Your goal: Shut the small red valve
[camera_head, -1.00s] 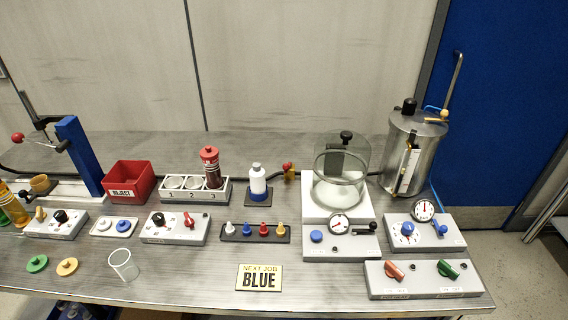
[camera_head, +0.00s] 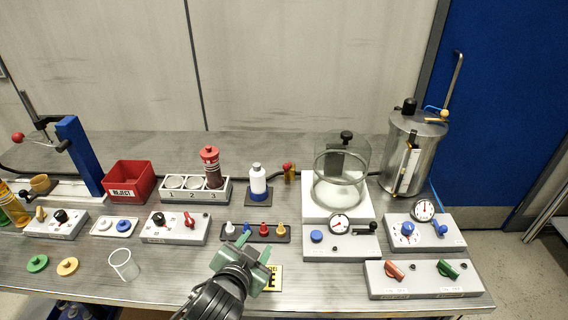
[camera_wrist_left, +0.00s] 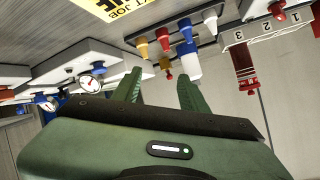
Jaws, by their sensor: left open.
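A small red-knobbed valve with a brass-yellow body (camera_head: 289,172) sits on the dark hose at the back of the bench, right of the white bottle. It also shows in the left wrist view (camera_wrist_left: 166,66), beyond my fingers. Another red part, a red lever (camera_head: 189,219), is on a grey box at the left; it also shows in the left wrist view (camera_wrist_left: 277,10). My left gripper (camera_head: 252,246) is open and empty, over the bench front, nearer than the peg strip and well apart from the valve. My right gripper is not in view.
A dark strip of coloured pegs (camera_head: 254,233), a white bottle (camera_head: 258,181) and a glass bell jar (camera_head: 342,175) on a white base stand around the valve. A yellow sign (camera_head: 273,278) is partly hidden by my gripper. A clear cup (camera_head: 123,265) stands front left.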

